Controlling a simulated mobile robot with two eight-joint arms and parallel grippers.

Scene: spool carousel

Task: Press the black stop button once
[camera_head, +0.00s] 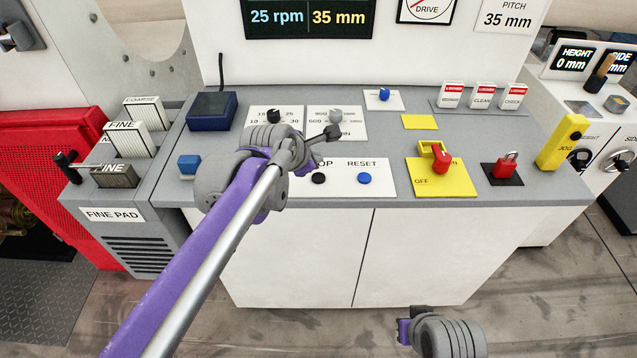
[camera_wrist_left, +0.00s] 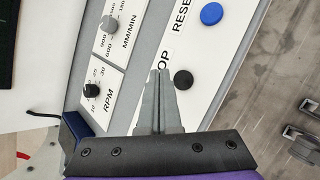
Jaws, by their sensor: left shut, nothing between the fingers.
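The black stop button (camera_head: 318,178) is a small round button on a white label plate on the sloped console, left of the blue reset button (camera_head: 364,178). The stop button also shows in the left wrist view (camera_wrist_left: 183,79). My left gripper (camera_head: 306,164) is shut and empty over the label plate, hiding the first letters of the stop label. In the left wrist view its closed fingertips (camera_wrist_left: 158,74) appear just left of the black button, apart from it in the picture. Their height above the plate is hard to tell.
Speed knobs (camera_head: 336,116) stand behind the gripper. A yellow plate with a red switch (camera_head: 440,162) and a red padlock (camera_head: 505,166) are to the right. A blue box (camera_head: 212,111) and blue block (camera_head: 189,164) are to the left. Part of my right arm shows at the bottom.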

